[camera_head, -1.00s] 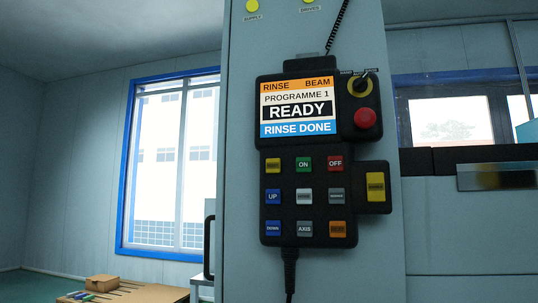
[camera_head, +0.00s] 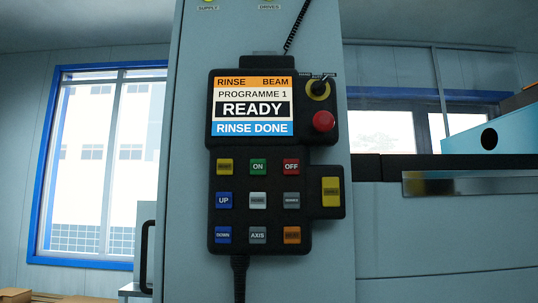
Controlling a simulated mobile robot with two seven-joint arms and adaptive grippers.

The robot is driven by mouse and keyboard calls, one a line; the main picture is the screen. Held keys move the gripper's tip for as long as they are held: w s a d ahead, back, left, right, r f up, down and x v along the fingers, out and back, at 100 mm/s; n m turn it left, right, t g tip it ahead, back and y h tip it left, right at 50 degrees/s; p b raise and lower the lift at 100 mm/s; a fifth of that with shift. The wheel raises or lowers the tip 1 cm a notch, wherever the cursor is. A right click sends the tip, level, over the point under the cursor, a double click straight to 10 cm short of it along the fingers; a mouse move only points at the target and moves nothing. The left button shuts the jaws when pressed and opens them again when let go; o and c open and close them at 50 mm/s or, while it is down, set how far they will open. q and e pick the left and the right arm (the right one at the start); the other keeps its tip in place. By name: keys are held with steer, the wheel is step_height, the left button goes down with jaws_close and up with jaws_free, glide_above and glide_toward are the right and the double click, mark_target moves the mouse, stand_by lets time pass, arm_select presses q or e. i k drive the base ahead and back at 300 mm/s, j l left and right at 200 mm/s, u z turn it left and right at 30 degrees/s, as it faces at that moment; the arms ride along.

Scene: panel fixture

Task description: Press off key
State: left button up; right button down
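The red OFF key (camera_head: 291,166) is at the right end of the top key row on a black control pendant (camera_head: 228,153). The green ON key (camera_head: 259,167) is just left of it, and a yellow key (camera_head: 225,167) is left of that. The pendant hangs upright on a pale blue-grey panel. Its screen (camera_head: 252,106) reads RINSE, BEAM, PROGRAMME 1, READY and RINSE DONE. Neither of my grippers shows in the head view.
A red mushroom button (camera_head: 323,121) and a yellow-ringed selector knob (camera_head: 318,90) sit above and right of the OFF key. A yellow side key (camera_head: 331,192) is below right. A metal bar (camera_head: 470,182) is on the right. Nothing stands in front of the keys.

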mark_target(291, 166)
steer(key=j+z, duration=0.35)
steer(key=j, duration=0.35)
steer(key=k+j+z, duration=0.1)
steer(key=j+z, duration=0.2)
steer(key=j, duration=0.4)
